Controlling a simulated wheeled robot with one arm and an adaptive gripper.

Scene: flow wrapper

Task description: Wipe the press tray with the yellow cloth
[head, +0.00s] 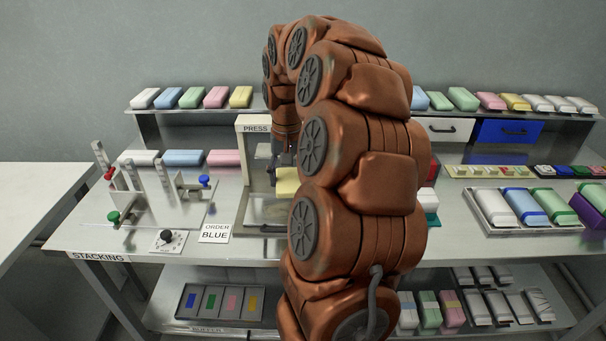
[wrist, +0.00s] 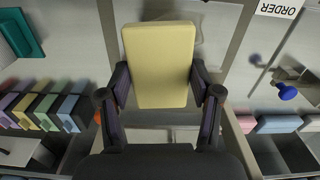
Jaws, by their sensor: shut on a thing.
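My gripper (wrist: 158,78) is shut on the yellow cloth (wrist: 160,50), a thick pale-yellow pad held flat between the two fingers. In the head view the yellow cloth (head: 287,184) shows at the press, left of my arm. The press tray (head: 266,211) is a metal surface in front of the white press frame (head: 253,150). The cloth is over the tray's back part; I cannot tell whether it touches. My arm hides the tray's right side and most of the gripper in the head view.
Wrapped bars fill a tray (head: 483,218) at the right. A shelf (head: 180,108) of coloured bars runs behind.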

